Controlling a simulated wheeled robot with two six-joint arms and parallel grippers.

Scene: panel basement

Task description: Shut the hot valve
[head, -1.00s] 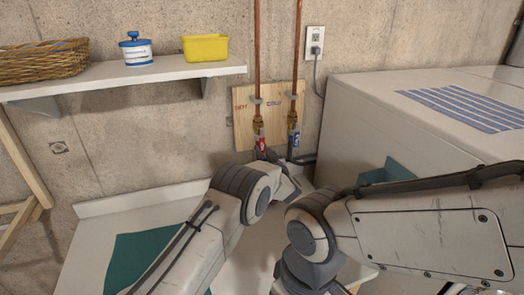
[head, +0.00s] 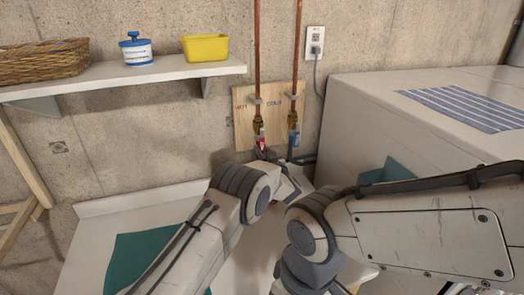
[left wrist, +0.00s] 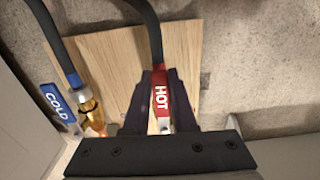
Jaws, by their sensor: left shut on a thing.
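The hot valve's red lever handle (head: 261,142), marked HOT, hangs below a brass fitting on the left copper pipe. In the left wrist view the red handle (left wrist: 162,101) lies between the dark fingers of my left gripper (left wrist: 163,84), which is shut on it. In the head view my left gripper (head: 268,153) reaches the handle from below, partly hidden by its own wrist. The cold valve's blue handle (head: 294,138) is just to the right, apart from the gripper; it also shows in the left wrist view (left wrist: 57,102). My right gripper is out of view.
A wooden board (head: 276,108) labelled HOT and COLD backs the valves. Black hoses run from them. A white appliance (head: 360,105) stands close on the right. A shelf (head: 110,78) with a basket, jar and yellow tub is at upper left.

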